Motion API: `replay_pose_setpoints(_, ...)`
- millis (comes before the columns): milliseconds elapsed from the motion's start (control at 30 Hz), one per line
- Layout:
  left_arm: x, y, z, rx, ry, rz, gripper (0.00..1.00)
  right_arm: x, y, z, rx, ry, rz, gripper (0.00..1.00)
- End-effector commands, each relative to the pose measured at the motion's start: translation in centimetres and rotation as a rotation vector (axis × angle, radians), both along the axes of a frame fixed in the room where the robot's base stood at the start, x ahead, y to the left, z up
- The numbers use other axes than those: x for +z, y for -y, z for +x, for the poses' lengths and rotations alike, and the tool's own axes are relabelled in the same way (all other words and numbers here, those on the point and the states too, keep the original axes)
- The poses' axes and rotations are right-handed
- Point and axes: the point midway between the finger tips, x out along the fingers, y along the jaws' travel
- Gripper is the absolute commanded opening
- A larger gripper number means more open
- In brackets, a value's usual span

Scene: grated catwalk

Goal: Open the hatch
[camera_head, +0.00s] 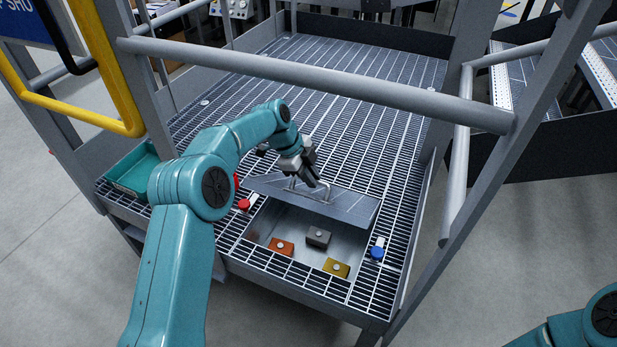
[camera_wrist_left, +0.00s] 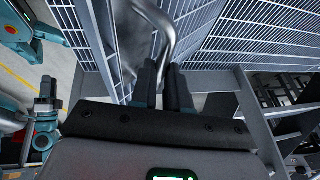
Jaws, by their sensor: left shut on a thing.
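The hatch (camera_head: 345,206) is a grey metal panel in the grated catwalk floor. It is tilted up, and the shallow metal compartment (camera_head: 298,222) under it shows from the near side. My left gripper (camera_head: 312,182) is at the handle (camera_head: 306,193) on top of the panel. In the left wrist view the fingers (camera_wrist_left: 166,85) are shut on the bent metal handle bar (camera_wrist_left: 158,22). Inside the compartment lie an orange block (camera_head: 281,246), a dark grey block (camera_head: 318,236) and a yellow block (camera_head: 336,267).
A red knob (camera_head: 244,204) is left of the opening and a blue knob (camera_head: 377,252) right of it. A teal tray (camera_head: 133,174) sits at the left edge. A grey rail (camera_head: 315,83) crosses in front. The grating (camera_head: 350,75) behind the hatch is clear.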

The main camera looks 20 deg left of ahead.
Motion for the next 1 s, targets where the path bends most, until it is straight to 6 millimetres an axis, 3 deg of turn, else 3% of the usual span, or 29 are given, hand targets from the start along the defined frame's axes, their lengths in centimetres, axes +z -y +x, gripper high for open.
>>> replay_pose_setpoints(300, -0.72, -0.08, 0.14, 0.001, 0.002, 0.006, 0.00, -0.14, 0.00, 0.00, 0.000, 0.000, 0.000, 0.43)
replay_pose_setpoints(333, -0.72, -0.08, 0.14, 0.001, 0.002, 0.006, 0.21, -0.14, 0.00, 0.00, 0.000, 0.000, 0.000, 0.43)
replay_pose_setpoints(400, -0.67, -0.08, 0.12, 0.000, 0.001, 0.005, 0.40, -0.13, 0.01, 0.00, 0.000, 0.000, 0.000, 0.43)
replay_pose_setpoints(1000, -0.26, -0.07, 0.14, 0.002, 0.004, 0.003, 0.40, -0.03, 0.00, 0.00, 0.000, 0.000, 0.000, 0.43)
